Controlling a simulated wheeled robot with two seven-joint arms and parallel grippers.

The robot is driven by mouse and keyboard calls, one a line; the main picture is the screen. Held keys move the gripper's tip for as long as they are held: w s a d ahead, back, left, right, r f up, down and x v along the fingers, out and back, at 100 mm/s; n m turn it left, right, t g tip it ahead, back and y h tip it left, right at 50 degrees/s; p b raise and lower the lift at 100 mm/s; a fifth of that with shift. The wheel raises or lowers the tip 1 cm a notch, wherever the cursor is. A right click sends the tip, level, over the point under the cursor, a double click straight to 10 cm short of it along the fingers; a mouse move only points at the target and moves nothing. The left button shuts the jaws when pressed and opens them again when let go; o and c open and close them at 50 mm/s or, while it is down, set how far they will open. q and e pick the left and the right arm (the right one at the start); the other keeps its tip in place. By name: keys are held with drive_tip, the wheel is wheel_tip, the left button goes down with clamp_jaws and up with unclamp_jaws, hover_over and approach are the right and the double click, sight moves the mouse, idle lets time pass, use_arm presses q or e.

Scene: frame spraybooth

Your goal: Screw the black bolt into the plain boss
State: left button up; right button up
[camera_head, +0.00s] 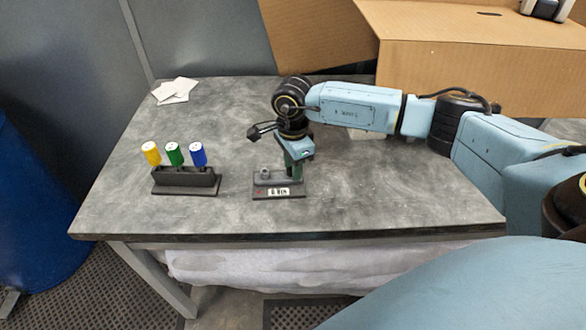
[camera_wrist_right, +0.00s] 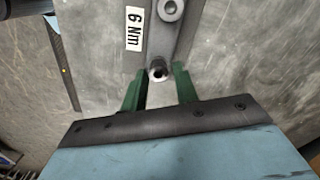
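A dark fixture block (camera_head: 290,194) with a white "6 Nm" label stands near the table's front edge. One grey round boss (camera_head: 265,173) shows on its left part, and this boss (camera_wrist_right: 170,9) is at the top of the right wrist view. A second round metal piece with a dark centre (camera_wrist_right: 158,73) lies at the tips of my right gripper (camera_wrist_right: 158,84). Its green fingers stand apart with a gap around this piece. In the head view the right gripper (camera_head: 293,172) points down over the fixture's right part. I cannot make out a black bolt. My left gripper is out of view.
White papers (camera_head: 175,90) lie at the back left corner. A cardboard box (camera_head: 470,65) stands behind. The grey table (camera_head: 390,205) is clear to the right.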

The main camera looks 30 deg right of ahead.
drive_tip(key=n+b, duration=0.2)
drive_tip(key=n, duration=0.1)
drive_tip(key=shift+w+f, duration=0.1)
drive_tip(key=shift+n, duration=0.7)
drive_tip(key=n+b, duration=0.2)
drive_tip(key=shift+w+n, duration=0.1)
drive_tip(key=shift+n, duration=0.2)
drive_tip(key=shift+n+b, duration=0.45)
drive_tip(key=shift+n, duration=0.55)
drive_tip(key=shift+a, duration=0.1)
drive_tip(key=c, duration=0.6)
drive_tip(key=m, duration=0.4)
drive_tip(key=shift+m+p, duration=0.3)
drive_tip(key=shift+p, duration=0.1)
drive_tip(key=shift+c, duration=0.2)
